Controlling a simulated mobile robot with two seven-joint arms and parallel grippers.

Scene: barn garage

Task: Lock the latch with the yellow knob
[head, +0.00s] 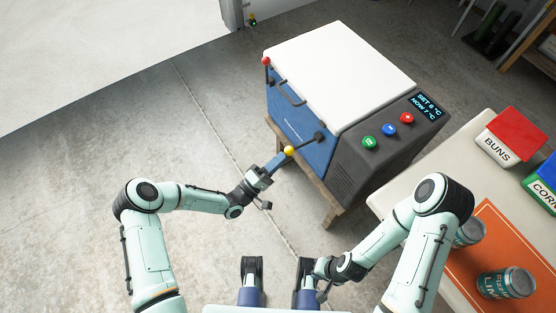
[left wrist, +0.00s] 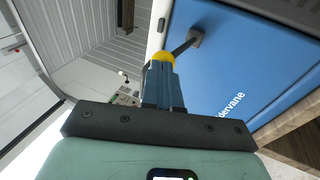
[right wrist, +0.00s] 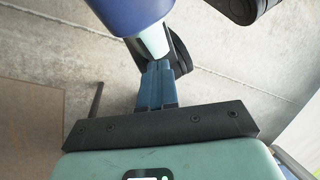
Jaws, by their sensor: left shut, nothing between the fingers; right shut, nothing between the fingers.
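The blue cooler (head: 300,125) has a white lid and a latch with a yellow knob (head: 289,150) on its front. The knob sits on a dark lever that reaches out leftward from a pivot (head: 319,136) near the front's right end. My left gripper (head: 279,159) is shut and empty, its fingertips right at the knob. In the left wrist view the knob (left wrist: 163,57) shows just beyond the closed blue fingers (left wrist: 161,82); whether they touch is hard to tell. My right gripper (right wrist: 157,82) is shut and empty, low near my base, far from the cooler.
A second latch with a red knob (head: 266,61) stands upright at the cooler's left end. A control panel with buttons (head: 388,130) is at its right. A table (head: 470,137) with boxes and cans stands at the right. The concrete floor at left is clear.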

